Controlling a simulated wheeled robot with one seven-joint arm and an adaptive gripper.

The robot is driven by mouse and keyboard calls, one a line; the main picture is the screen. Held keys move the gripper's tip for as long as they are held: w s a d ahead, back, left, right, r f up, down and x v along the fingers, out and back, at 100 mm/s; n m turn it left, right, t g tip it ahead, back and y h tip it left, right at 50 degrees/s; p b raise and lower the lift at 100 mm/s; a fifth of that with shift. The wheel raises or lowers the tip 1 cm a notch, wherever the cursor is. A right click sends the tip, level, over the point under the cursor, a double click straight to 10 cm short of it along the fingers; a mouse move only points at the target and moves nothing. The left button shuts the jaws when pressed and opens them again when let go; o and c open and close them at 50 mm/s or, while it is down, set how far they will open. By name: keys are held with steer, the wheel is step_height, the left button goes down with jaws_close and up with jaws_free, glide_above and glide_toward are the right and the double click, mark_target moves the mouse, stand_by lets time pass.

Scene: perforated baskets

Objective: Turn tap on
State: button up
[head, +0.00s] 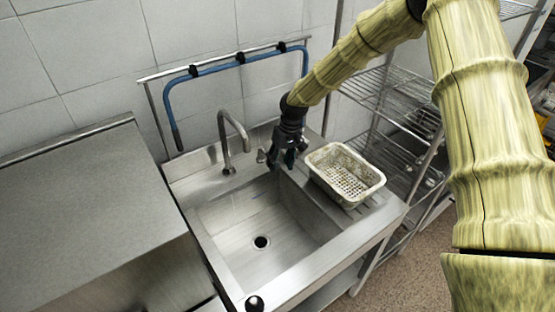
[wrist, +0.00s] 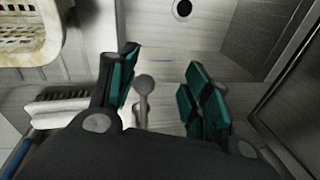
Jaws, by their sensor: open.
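The tap's curved metal spout (head: 232,140) stands at the back rim of the steel sink (head: 225,215). A small tap handle (head: 262,155) stands just right of it. My gripper (head: 282,163) points down over the back right of the sink, to the right of the handle. In the wrist view my gripper (wrist: 160,85) has its teal-padded fingers spread apart with nothing held. A grey round-ended lever (wrist: 144,84), apparently the handle, shows between the fingers, nearer the left one. I cannot tell its exact depth relative to the fingertips. No water is visible at the spout.
A perforated cream basket (head: 345,174) sits on the drainboard right of the sink; it also shows in the wrist view (wrist: 30,45). A blue hose (head: 220,67) hangs along a wall rail. A steel worktop (head: 80,210) is at left. Wire shelves (head: 395,100) stand behind right.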

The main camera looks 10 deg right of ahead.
mark_target(278, 162)
steer(key=w+f, duration=0.4)
steer(key=w, duration=0.1)
steer(key=shift+a+f, duration=0.1)
steer(key=shift+f, duration=0.2)
steer(key=shift+w+f, duration=0.15)
steer(key=shift+w, duration=0.2)
steer(key=shift+s+r, duration=0.65)
steer(key=shift+s, duration=0.15)
steer(key=c, duration=0.9)
steer(key=shift+s+r, duration=0.15)
steer(key=shift+s, duration=0.15)
jaws_close()
steer(key=shift+s+r, duration=0.1)
steer(key=shift+s, duration=0.15)
steer(key=shift+w+f, duration=0.2)
steer(key=shift+w, duration=0.1)
